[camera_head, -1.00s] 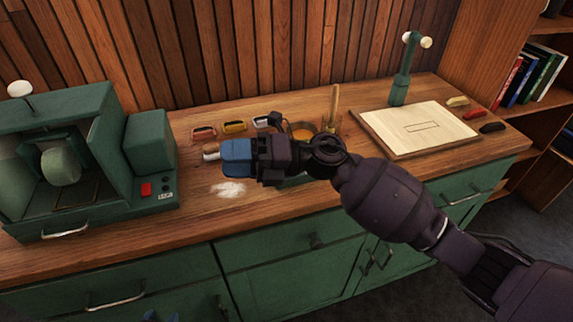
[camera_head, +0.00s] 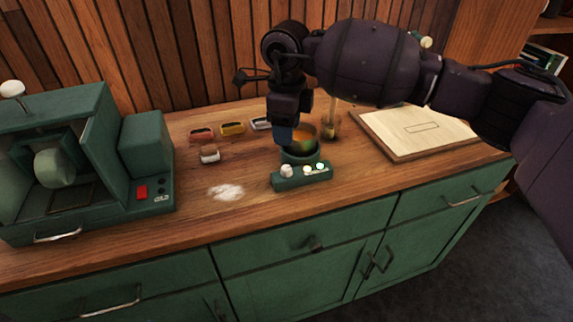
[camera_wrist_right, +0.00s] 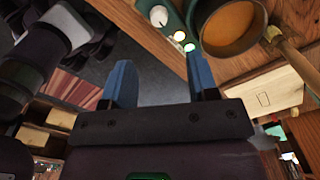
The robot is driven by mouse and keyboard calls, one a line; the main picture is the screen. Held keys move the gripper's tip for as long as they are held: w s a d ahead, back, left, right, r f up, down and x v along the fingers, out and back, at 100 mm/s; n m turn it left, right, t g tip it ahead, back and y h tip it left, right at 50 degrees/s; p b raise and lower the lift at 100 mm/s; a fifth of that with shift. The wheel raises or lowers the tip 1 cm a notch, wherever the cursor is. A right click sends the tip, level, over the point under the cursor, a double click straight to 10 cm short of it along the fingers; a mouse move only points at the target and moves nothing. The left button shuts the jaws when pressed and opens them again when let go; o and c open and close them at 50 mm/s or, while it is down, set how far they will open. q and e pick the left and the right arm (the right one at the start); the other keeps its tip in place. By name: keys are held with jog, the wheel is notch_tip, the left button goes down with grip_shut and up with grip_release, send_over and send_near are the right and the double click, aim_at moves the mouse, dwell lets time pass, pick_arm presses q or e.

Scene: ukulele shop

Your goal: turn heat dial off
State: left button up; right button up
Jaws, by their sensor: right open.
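A green control box (camera_head: 292,181) stands on the wooden counter, in front of a green pot (camera_head: 299,158) with amber contents. Its round white dial (camera_head: 286,171) is at the left end, with two glowing lights to its right. The dial also shows at the top of the right wrist view (camera_wrist_right: 159,15), beyond the blue fingertips and apart from them. My right gripper (camera_head: 284,135) points down at the pot's near left side, behind the box. In the right wrist view its fingers (camera_wrist_right: 160,75) are spread with nothing between them. My left gripper is out of view.
A green machine (camera_head: 110,97) with a red switch stands on the left. Small colored trays (camera_head: 233,129) and a small white-and-brown item (camera_head: 209,155) sit left of the pot. White powder (camera_head: 226,192) lies nearby. A pale board (camera_head: 440,120) is on the right.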

aim_at(287, 167)
notch_tip(287, 167, down, 11)
jog(key=shift+r, duration=0.2)
dwell(0.3)
jog(key=shift+c, duration=0.5)
jog(key=c, duration=0.8)
jog(key=shift+b, duration=0.3)
